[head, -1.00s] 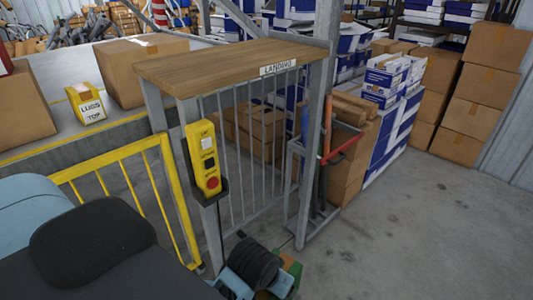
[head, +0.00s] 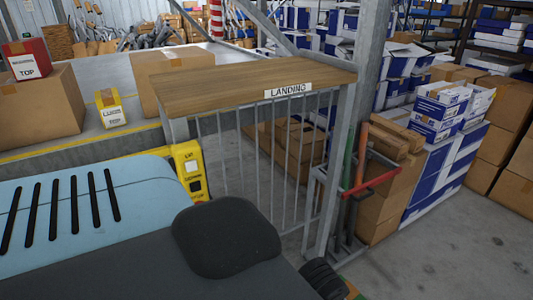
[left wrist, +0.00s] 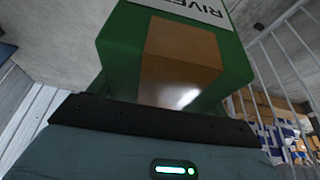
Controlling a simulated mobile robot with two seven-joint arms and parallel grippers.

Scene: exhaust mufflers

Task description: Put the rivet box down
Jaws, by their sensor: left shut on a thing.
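The green rivet box (left wrist: 120,45) fills the upper middle of the left wrist view, with a brown panel and a white label reading "RIVE". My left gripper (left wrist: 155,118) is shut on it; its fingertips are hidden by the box. In the head view only a small green bit of the box (head: 352,290) shows at the bottom edge, beside the dark wrist of my left arm. It hangs low, in front of the railing below the wooden landing top (head: 235,85), which is bare and labelled "LANDING". My right gripper is not in view.
A yellow control box (head: 190,170) hangs at the landing's post. The floor at lower right is clear.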

